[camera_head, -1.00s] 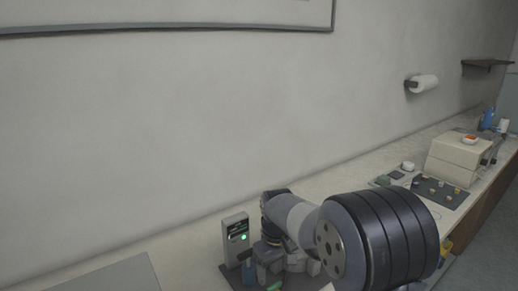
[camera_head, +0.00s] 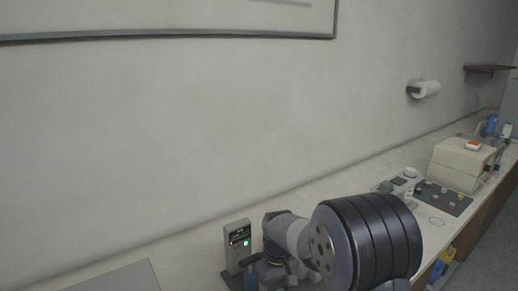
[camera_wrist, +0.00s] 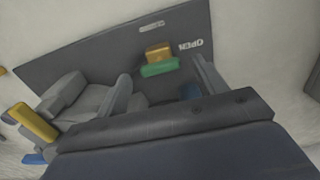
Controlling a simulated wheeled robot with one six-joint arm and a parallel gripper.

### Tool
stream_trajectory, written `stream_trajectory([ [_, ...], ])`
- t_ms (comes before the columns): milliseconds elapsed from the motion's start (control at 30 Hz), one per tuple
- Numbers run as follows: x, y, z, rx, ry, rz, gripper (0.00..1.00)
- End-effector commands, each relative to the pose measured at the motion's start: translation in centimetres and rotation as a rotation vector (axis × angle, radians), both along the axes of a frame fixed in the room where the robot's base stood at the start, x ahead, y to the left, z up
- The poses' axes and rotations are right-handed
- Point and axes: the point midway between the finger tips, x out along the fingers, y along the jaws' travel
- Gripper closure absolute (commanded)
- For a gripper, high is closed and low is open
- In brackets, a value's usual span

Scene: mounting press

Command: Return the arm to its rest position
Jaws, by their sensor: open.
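My arm (camera_head: 365,243) fills the lower middle of the head view, with its large black-banded joint nearest the camera. In that view my gripper is hidden behind the arm. In the wrist view my gripper (camera_wrist: 163,78) shows as two grey fingers standing apart above a dark crossbar. It is open and appears empty. Beyond the fingers, a green block (camera_wrist: 160,68) with a brass-coloured piece (camera_wrist: 158,51) lies on a dark plate (camera_wrist: 95,48) with an upside-down "OPEN" label. A grey machine part (camera_wrist: 75,98) is left of the fingers.
A grey box with a green light (camera_head: 238,246) stands left of my arm. At right are a dark mat with small pieces (camera_head: 443,198), a cream machine (camera_head: 460,164) and blue and yellow items (camera_head: 441,264) beside the counter. A paper roll (camera_head: 426,89) hangs on the wall.

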Motion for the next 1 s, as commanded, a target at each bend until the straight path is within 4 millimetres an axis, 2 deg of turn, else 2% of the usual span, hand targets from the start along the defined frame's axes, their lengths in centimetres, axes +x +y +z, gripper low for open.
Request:
stream_trajectory([
  [500,0.1,0.0,10.1,0.002,-0.006,-0.001,0.33],
  [600,-0.1,0.0,7.5,-0.001,0.005,-0.001,0.33],
  [1000,-0.1,0.0,-0.6,-0.001,0.005,-0.001,0.33],
])
